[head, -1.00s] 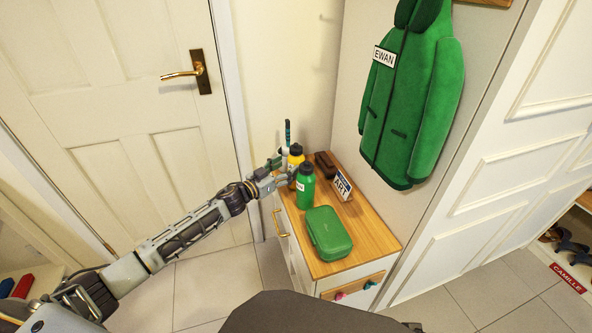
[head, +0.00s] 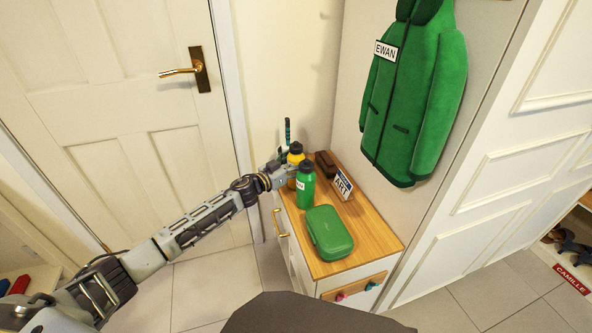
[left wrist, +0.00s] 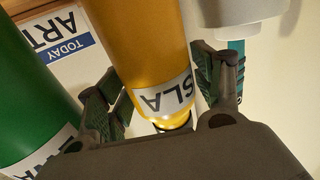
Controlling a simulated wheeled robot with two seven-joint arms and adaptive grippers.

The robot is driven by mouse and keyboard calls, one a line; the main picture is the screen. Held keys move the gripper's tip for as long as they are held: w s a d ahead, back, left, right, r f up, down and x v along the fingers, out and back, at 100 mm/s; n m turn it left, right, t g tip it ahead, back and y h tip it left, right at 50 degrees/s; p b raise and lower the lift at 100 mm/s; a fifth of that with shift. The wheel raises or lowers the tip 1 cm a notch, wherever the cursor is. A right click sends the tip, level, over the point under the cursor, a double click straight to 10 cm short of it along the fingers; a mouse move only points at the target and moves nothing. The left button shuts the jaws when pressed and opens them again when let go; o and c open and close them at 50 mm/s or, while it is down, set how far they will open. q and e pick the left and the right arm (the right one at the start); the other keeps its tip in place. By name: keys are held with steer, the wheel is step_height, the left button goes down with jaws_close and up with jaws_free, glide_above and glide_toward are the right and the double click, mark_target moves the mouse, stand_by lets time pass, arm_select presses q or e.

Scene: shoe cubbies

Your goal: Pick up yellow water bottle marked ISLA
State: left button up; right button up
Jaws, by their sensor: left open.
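The yellow water bottle (head: 295,153) stands at the back of the wooden-topped cabinet (head: 372,237), partly hidden behind the green bottle and my gripper. In the left wrist view the yellow bottle (left wrist: 143,40) shows a white label reading "SLA", its first letter cut off. My left gripper (head: 284,171) is at the yellow bottle. In the left wrist view my left gripper (left wrist: 166,88) is open, with one finger on each side of the bottle. I cannot tell whether the fingers touch it. My right gripper is not in view.
A green bottle (head: 306,187) stands close beside, also in the wrist view (left wrist: 25,95). A white and teal object (left wrist: 235,25) is near the other finger. A brown item (head: 325,164), an ART sign (head: 343,185) and a green case (head: 329,232) are on the cabinet.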

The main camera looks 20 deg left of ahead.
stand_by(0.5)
arm_select(q)
steer(key=shift+r, duration=0.1)
steer(key=c, duration=1.2)
